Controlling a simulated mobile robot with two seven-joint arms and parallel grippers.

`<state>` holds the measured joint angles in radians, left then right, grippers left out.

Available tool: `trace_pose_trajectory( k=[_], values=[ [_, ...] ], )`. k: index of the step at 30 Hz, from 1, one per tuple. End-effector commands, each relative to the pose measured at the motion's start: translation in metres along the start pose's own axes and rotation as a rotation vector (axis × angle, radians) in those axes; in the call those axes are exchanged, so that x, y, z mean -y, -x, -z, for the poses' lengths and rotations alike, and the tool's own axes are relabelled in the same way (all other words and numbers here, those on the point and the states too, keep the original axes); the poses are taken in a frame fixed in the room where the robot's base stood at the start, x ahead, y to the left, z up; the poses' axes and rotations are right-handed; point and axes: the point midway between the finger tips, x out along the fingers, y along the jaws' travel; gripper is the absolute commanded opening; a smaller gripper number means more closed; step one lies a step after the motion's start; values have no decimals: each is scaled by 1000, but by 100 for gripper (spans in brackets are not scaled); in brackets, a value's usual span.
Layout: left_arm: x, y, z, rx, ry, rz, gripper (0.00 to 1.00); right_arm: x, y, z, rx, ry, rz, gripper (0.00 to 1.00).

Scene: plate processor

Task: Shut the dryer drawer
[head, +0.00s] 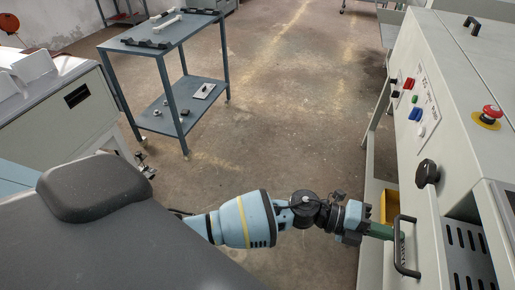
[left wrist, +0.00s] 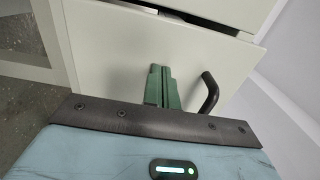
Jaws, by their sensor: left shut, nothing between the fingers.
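The dryer drawer (left wrist: 112,55) shows as a pale front panel in the left wrist view, with a dark gap along its top edge. How far it stands out is hard to tell. Its dark bar handle (left wrist: 209,94) is at the right of that view, and also shows at the lower right of the head view (head: 399,248). My left gripper (head: 397,236) has its green fingers shut and empty. In the left wrist view its fingertips (left wrist: 159,70) are at the panel, left of the handle; contact is unclear. My right gripper is out of view.
The pale machine has a black knob (head: 427,173), coloured buttons and a red emergency button (head: 490,113) above the handle. A yellow part (head: 389,205) is close behind my left wrist. A blue-grey cart (head: 180,32) stands at the upper left. The middle floor is clear.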

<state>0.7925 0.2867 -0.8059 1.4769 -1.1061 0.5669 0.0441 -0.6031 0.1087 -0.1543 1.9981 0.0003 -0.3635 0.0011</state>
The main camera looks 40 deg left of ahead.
Motion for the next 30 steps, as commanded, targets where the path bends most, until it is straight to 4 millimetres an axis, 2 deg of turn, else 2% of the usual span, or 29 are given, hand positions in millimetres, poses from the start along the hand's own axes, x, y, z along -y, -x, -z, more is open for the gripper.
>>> trace_pose_trajectory(
  k=[1,6,12,19,30],
  values=[
    [1,-11,0,-2,0,2,0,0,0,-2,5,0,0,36],
    [0,-42,0,-1,1,1,0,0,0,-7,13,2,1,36],
    [-1,-66,0,-1,1,0,0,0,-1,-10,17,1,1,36],
    [-1,-79,0,0,1,0,0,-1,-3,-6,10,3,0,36],
    [1,-82,1,0,-2,3,0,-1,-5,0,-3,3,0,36]
  ],
)
